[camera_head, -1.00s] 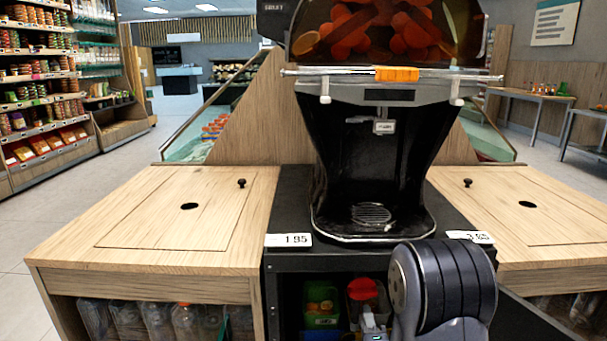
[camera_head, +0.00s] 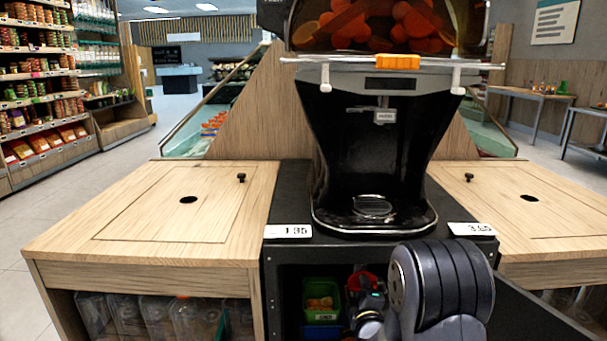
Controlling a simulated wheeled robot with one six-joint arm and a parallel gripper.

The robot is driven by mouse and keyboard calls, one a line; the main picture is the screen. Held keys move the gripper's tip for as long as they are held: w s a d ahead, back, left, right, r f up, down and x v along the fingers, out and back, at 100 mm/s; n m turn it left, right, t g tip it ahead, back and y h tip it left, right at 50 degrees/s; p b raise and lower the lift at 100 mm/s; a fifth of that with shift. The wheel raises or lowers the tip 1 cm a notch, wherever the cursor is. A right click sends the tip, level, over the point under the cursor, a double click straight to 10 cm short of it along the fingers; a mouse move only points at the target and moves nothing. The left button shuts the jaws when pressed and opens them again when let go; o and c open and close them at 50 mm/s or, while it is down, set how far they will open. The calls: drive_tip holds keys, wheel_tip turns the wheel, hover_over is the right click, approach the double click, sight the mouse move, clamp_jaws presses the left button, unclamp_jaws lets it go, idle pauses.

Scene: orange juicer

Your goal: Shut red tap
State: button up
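No red tap shows clearly. My gripper (camera_head: 368,312) is at the cabinet opening, in front of and just below the red piece.
A green bin (camera_head: 321,302) with orange pieces stands inside the cabinet, left of my gripper. The cabinet door (camera_head: 535,318) is swung open at the right. Wooden counters (camera_head: 150,215) flank the juicer. Plastic bottles (camera_head: 190,318) stand under the left one.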

drive_tip(key=shift+r+m, duration=0.1)
drive_tip(key=shift+m, duration=2)
drive_tip(key=shift+d, duration=0.1)
